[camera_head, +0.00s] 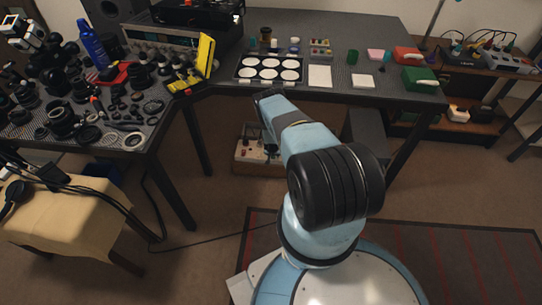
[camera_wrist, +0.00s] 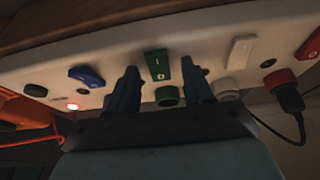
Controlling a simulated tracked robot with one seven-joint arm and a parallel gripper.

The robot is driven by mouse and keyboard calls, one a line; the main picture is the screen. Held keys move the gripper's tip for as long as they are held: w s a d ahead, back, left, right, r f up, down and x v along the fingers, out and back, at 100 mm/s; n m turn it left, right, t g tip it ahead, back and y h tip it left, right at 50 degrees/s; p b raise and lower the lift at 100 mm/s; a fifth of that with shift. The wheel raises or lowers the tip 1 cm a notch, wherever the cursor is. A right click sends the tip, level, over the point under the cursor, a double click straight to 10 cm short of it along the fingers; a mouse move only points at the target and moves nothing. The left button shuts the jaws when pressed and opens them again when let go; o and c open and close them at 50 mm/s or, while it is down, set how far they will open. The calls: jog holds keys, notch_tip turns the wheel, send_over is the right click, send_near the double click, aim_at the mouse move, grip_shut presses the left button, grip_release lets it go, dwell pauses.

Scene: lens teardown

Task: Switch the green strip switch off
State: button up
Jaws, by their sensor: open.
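The green strip switch (camera_wrist: 157,65) is a rocker marked I at its upper end and O at its lower end, on a pale strip (camera_wrist: 120,68) in the wrist view. My gripper (camera_wrist: 159,70) is open, with one dark finger on each side of the switch. The fingers hold nothing; I cannot tell whether they touch the strip. A green plug or socket (camera_wrist: 168,96) sits just below the switch. I cannot tell which way the rocker is tipped. In the head view my arm reaches toward the table's front edge.
The strip also carries a blue switch (camera_wrist: 86,76), a white switch (camera_wrist: 241,52) and a red switch (camera_wrist: 310,44). A black plug with a cord (camera_wrist: 290,99) hangs at right. Wood (camera_wrist: 90,14) runs above the strip.

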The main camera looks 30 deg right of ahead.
grip_shut()
dwell(0.5)
jog(key=shift+w, duration=0.15)
jog(key=shift+w+d+r+g+y, duration=0.1)
jog(key=shift+w+g+y, duration=0.1)
jog(key=shift+g+y, duration=0.4)
jog(key=shift+w+d+g+y, duration=0.15)
jog(key=shift+g+y, duration=0.25)
jog(key=shift+g, duration=0.4)
jog(key=shift+a, duration=0.1)
grip_release()
